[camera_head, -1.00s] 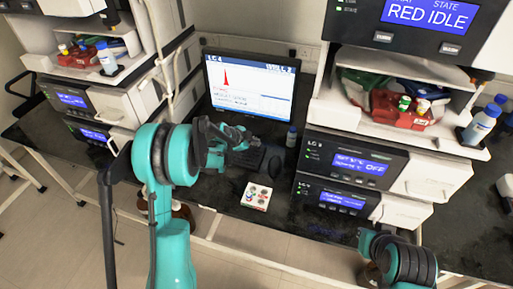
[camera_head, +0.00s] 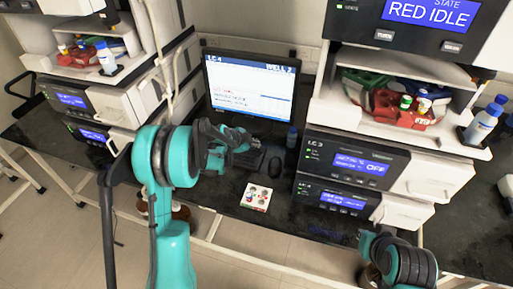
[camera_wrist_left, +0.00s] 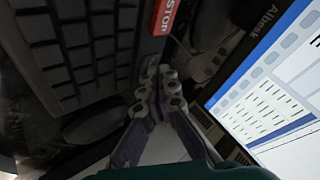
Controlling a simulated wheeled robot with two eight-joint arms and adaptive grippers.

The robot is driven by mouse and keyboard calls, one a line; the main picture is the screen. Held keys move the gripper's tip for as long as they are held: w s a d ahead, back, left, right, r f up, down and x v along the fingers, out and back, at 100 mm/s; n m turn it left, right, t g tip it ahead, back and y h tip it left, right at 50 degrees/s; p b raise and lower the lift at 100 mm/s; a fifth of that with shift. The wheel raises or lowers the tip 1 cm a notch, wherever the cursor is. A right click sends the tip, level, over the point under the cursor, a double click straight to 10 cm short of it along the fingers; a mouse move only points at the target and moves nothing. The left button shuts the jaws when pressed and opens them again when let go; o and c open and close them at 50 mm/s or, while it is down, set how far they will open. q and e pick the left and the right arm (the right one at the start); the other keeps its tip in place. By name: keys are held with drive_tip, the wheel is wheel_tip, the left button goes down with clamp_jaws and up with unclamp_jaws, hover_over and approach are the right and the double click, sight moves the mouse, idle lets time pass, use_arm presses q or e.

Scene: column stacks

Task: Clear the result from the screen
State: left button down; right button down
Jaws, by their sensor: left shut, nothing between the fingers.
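The screen (camera_head: 250,88) stands at the back of the bench, lit, with a blue header, a pale empty plot area and a few text lines. It shows at the right in the left wrist view (camera_wrist_left: 275,110), sharply tilted. My left gripper (camera_head: 243,143) is shut and empty, over the keyboard area in front of the screen. In the wrist view its fingertips (camera_wrist_left: 160,78) sit together just below a red STOP key (camera_wrist_left: 168,16), beside the keyboard (camera_wrist_left: 75,45). Contact with a key cannot be told. Part of my right arm shows at the lower right; its fingers are hidden.
A mouse (camera_head: 275,167) lies right of the keyboard. A small white box with coloured spots (camera_head: 256,196) lies near the bench's front edge. A small bottle (camera_head: 291,137) stands by the screen. Stacked instruments (camera_head: 345,165) block the right side.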

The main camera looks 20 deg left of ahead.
idle(0.3)
use_arm(q)
drive_tip(key=shift+r+p, duration=0.55)
drive_tip(key=shift+r, duration=0.3)
drive_tip(key=shift+r+p, duration=1.65)
drive_tip(key=shift+r, duration=0.9)
drive_tip(key=shift+f, duration=0.1)
